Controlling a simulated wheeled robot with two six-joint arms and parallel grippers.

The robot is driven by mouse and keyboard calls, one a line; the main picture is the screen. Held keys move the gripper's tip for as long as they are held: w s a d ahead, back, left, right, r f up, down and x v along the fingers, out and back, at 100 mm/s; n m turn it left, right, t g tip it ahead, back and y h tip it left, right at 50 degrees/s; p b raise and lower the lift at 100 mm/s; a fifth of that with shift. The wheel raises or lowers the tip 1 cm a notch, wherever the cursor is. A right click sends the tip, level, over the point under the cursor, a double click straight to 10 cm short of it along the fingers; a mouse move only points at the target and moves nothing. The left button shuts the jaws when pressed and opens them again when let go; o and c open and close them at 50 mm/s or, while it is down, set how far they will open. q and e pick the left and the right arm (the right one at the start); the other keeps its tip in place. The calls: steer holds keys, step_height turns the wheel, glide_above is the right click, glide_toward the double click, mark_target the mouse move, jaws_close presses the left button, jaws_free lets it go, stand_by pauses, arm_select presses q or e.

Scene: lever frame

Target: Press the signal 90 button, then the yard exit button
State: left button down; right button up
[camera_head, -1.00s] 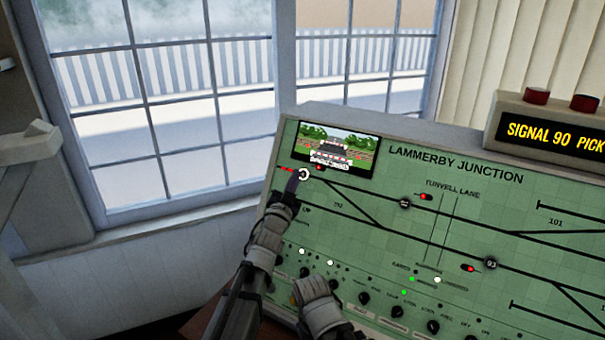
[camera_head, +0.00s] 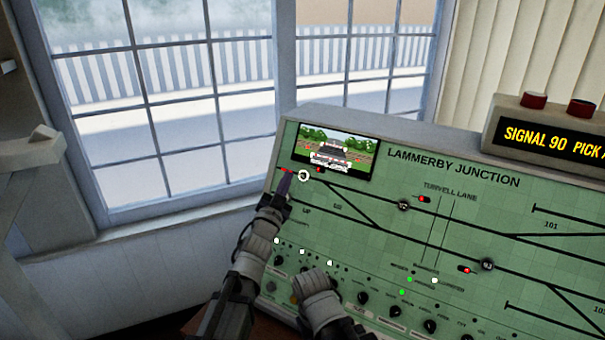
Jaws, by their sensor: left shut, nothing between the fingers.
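A white-ringed round button (camera_head: 303,176) sits on the track line below the panel's small screen, at the upper left of the green panel (camera_head: 450,215). Its label is too small to read. My left gripper (camera_head: 285,183) is shut and empty. Its dark fingertips are just left of this button, over the panel's left edge; I cannot tell whether they touch the panel. Two dark round buttons (camera_head: 403,206) and (camera_head: 487,265) sit on other track lines. I cannot make out which is the yard exit button. No right gripper fingers show.
A display box (camera_head: 555,136) at the upper right reads "SIGNAL 90 PICK" and carries two red knobs. The small screen (camera_head: 333,151) shows a train. Knobs and lamps line the panel's lower part. Another grey arm part of mine covers some of them. A window stands behind.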

stand_by(0.3)
jaws_close()
stand_by(1.6)
